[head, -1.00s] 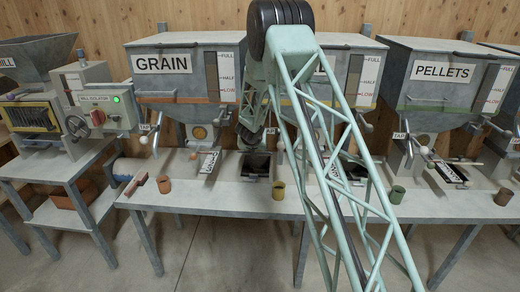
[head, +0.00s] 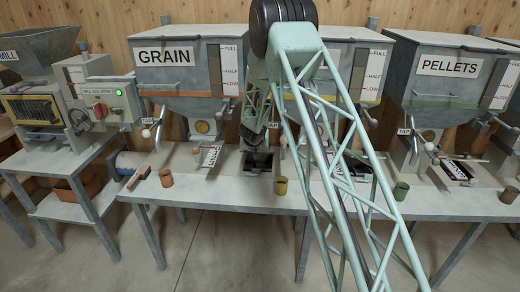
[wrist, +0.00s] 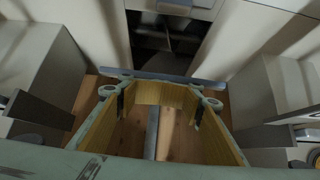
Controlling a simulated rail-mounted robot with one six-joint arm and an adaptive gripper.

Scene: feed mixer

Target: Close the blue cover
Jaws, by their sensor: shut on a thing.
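A dark recess (wrist: 165,38) lies beyond the edge. The rest of the cover cannot be made out in the head view.
The grain hopper (head: 190,82) and pellets hopper (head: 450,85) flank the middle one. Small pots, such as an orange one (head: 166,178) and a yellow one (head: 281,186), stand near the bench's front edge. Pale walls (wrist: 275,60) stand close beside my gripper.

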